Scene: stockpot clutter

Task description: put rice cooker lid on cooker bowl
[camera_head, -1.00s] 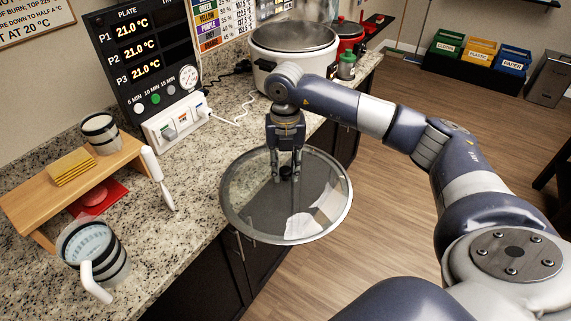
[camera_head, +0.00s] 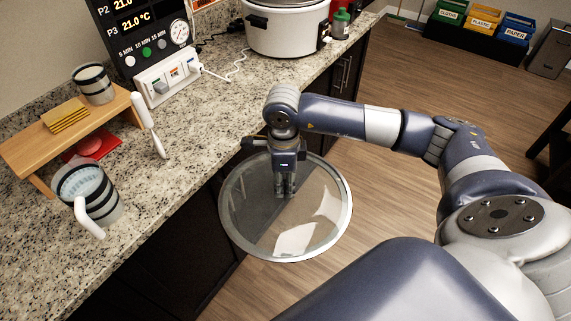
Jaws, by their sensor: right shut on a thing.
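A round glass lid (camera_head: 250,232) with a metal rim hangs in the air just off the counter's front edge, roughly level. My right gripper (camera_head: 285,192) is above its centre and shut on the lid's knob, which the fingers mostly hide. The white cooker (camera_head: 285,32) stands on the counter at the top of the picture, beyond the lid. Its upper part is cut by the top edge, so its opening shows only in a sliver. The lid is well apart from the cooker. My left gripper is not in view.
A green-capped bottle (camera_head: 340,22) and a red item stand right of the cooker. A socket box (camera_head: 165,85) with a white cable lies left of it. A striped pitcher (camera_head: 90,195), a white-handled tool (camera_head: 150,128) and a wooden shelf (camera_head: 110,128) occupy the left counter.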

